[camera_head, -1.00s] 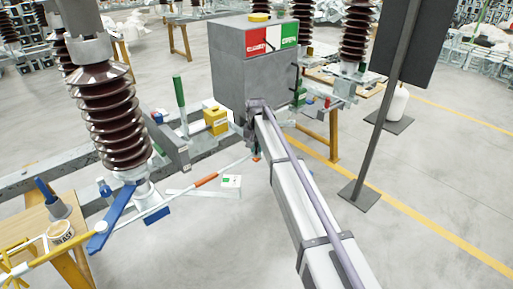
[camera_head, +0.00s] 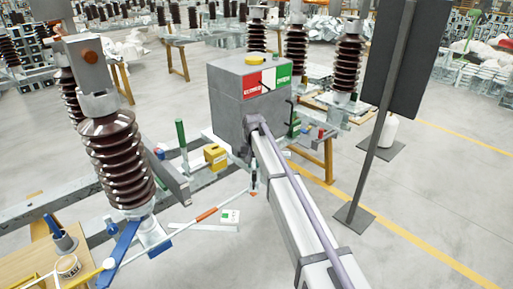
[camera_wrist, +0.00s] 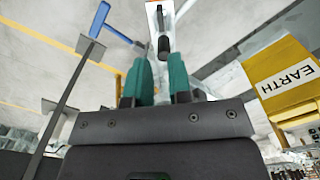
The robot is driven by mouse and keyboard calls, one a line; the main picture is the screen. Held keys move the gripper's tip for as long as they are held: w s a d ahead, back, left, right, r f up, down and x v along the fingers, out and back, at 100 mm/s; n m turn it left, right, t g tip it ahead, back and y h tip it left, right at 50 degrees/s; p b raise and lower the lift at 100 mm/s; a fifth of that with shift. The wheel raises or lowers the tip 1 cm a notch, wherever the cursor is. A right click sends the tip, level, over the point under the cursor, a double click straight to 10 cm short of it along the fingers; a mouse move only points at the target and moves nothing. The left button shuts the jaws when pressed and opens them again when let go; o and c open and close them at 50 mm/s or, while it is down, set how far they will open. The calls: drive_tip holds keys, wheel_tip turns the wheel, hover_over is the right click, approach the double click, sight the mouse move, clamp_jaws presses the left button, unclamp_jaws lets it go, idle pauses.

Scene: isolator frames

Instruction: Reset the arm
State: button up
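My gripper (camera_wrist: 161,62) has two teal fingers standing apart with a clear gap between them, and nothing is held in the gap. A black handle-like piece (camera_wrist: 164,47) on a white part shows just beyond the fingertips; I cannot tell how far off it is. In the head view my long pale arm (camera_head: 285,200) runs from the bottom right up to a joint in front of a grey cabinet (camera_head: 232,100). The gripper itself cannot be made out clearly in the head view.
A yellow EARTH box (camera_wrist: 285,80) is close on the right in the wrist view. A blue T-shaped handle (camera_wrist: 100,20) shows at upper left. In the head view a brown insulator (camera_head: 118,160) stands left, and a dark panel on a post (camera_head: 375,150) stands right. Open floor lies at lower right.

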drive_tip(key=s+d, duration=0.8)
drive_tip(key=s, duration=0.4)
drive_tip(key=s+d, duration=0.8)
drive_tip(key=s, duration=0.4)
drive_tip(key=s+d, duration=0.7)
drive_tip(key=s, duration=0.5)
drive_tip(key=shift+s+d+m, duration=0.35)
drive_tip(key=shift+d+m, duration=0.05)
